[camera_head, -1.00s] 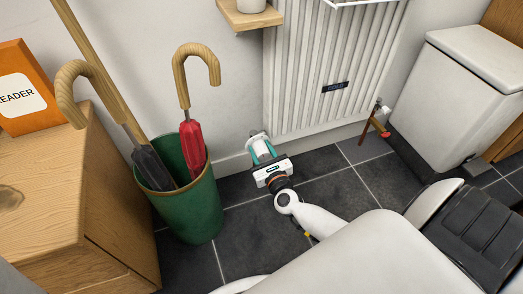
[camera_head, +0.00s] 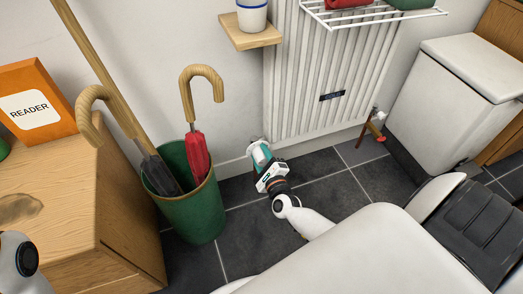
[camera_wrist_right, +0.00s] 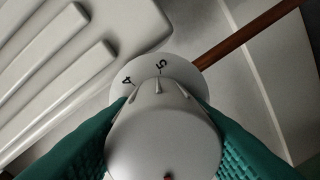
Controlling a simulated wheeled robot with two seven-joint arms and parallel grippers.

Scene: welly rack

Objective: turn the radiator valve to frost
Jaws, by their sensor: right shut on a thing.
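The radiator valve (camera_wrist_right: 165,138) is a pale grey knob, large in the right wrist view. Its collar (camera_wrist_right: 150,72) shows the numbers 4 and 5, with 5 near the raised pointer ridge. A small red mark shows at the knob's bottom edge; the frost mark cannot be seen. My right gripper (camera_head: 261,155) is low at the radiator's left bottom corner in the head view. Its green ribbed pads press on both sides of the knob in the right wrist view, shut on it. My left gripper is not in view.
The white radiator (camera_head: 325,72) stands against the wall. A green umbrella stand (camera_head: 190,218) is left of my right gripper. A wooden shelf (camera_head: 240,36) and a wire rack (camera_head: 400,18) are above. A copper pipe with a red part (camera_head: 375,132) is at right. Dark floor tiles are clear.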

